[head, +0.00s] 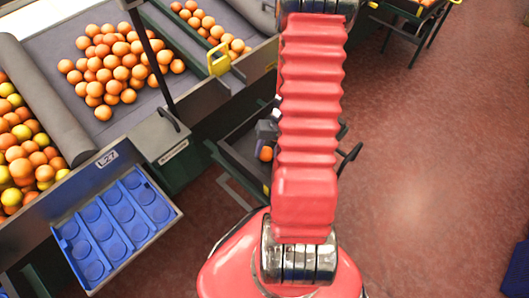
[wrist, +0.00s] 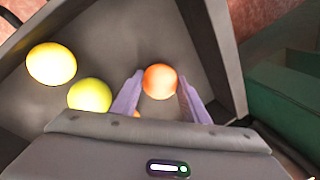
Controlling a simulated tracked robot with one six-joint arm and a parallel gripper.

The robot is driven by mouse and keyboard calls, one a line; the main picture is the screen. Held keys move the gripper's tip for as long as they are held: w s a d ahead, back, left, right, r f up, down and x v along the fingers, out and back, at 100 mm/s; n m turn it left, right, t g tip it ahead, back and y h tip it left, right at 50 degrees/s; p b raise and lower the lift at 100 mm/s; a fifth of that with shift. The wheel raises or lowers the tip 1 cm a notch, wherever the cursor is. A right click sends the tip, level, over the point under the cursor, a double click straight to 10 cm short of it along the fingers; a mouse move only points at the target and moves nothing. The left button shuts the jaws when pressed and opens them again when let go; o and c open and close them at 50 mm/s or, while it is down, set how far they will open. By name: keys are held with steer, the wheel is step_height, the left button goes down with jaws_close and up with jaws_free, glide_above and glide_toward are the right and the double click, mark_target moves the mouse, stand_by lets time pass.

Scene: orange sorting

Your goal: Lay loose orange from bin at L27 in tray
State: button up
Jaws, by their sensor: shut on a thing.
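An orange fruit (wrist: 160,82) sits between the two pale lilac fingers of my gripper (wrist: 161,88) in the wrist view. My gripper is shut on it, inside or just over a grey bin (wrist: 120,40). Two yellow fruits, one at the left (wrist: 50,63) and one nearer my gripper (wrist: 90,95), lie in the bin. A sliver of another orange fruit (wrist: 136,114) shows by the left finger, mostly hidden. In the head view, an orange (head: 265,154) shows in the dark bin (head: 235,150) beside my red arm. The blue tray (head: 115,230) at lower left has empty round pockets.
A sign (head: 107,159), too small to read surely, is fixed above the tray. A belt with heaped oranges (head: 118,65) lies behind, and mixed orange and yellow fruit (head: 20,150) at far left. A dark post (head: 150,50) rises near the belt. Red floor (head: 430,170) is open at right.

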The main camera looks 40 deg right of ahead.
steer(key=o, duration=1.2)
steer(key=shift+c, duration=0.2)
steer(key=o, duration=0.3)
steer(key=shift+f, duration=0.1)
steer(key=shift+o, duration=0.9)
steer(key=shift+r, duration=4.05)
